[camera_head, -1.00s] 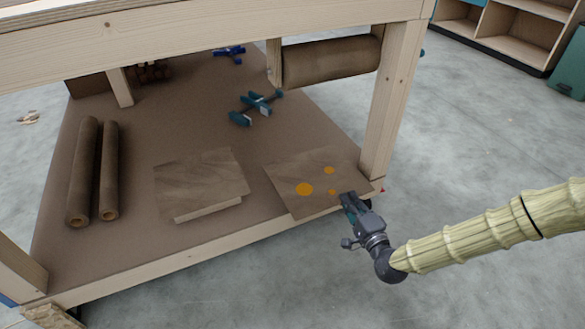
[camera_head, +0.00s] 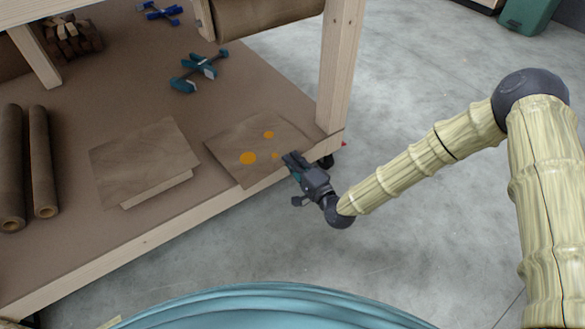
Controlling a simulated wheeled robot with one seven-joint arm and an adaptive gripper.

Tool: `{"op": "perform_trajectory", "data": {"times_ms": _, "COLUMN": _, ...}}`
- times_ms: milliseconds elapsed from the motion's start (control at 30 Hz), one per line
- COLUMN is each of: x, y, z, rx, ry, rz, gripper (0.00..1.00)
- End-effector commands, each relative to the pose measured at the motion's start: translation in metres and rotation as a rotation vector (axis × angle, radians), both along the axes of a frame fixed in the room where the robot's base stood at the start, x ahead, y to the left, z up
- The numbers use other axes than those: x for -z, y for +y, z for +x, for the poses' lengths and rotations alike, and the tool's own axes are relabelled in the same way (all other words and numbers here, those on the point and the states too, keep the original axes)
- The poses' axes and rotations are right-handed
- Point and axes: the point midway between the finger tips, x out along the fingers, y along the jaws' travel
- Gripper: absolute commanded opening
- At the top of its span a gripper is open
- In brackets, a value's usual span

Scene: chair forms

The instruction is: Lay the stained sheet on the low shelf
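The stained sheet (camera_head: 235,142), a thin brown panel with orange spots, lies over the low shelf (camera_head: 150,224) of a wooden bench at its near right corner. It looks about flat, with its near edge along the shelf's front rail. My gripper (camera_head: 290,158) comes in from the front right, with its dark fingertips at the sheet's near right edge, overlapping it in the picture. I cannot tell whether the fingers are closed on the edge or apart. Any small gap beneath the sheet is hidden.
Another brown panel (camera_head: 145,160) lies left of the sheet, on a pale block. Two brown rolls (camera_head: 40,160) lie farther left. Blue-green clamps (camera_head: 198,70) lie behind. A bench leg (camera_head: 338,70) rises just right of the sheet. Open floor (camera_head: 420,60) lies to the right.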

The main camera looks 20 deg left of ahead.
Motion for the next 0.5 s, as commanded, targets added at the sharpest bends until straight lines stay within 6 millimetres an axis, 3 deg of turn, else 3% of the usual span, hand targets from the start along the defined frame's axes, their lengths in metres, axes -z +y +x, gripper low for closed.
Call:
{"op": "perform_trajectory", "data": {"times_ms": 33, "x": 0.013, "y": 0.0, "z": 0.0, "rx": 0.0, "ry": 0.0, "rz": 0.0, "gripper": 0.0}}
{"op": "perform_trajectory", "data": {"times_ms": 133, "x": 0.023, "y": 0.001, "z": -0.001, "rx": -0.001, "ry": 0.001, "rz": 0.0, "gripper": 0.0}}
{"op": "perform_trajectory", "data": {"times_ms": 500, "x": 0.025, "y": 0.001, "z": 0.0, "rx": -0.001, "ry": 0.001, "rz": 0.0, "gripper": 0.0}}
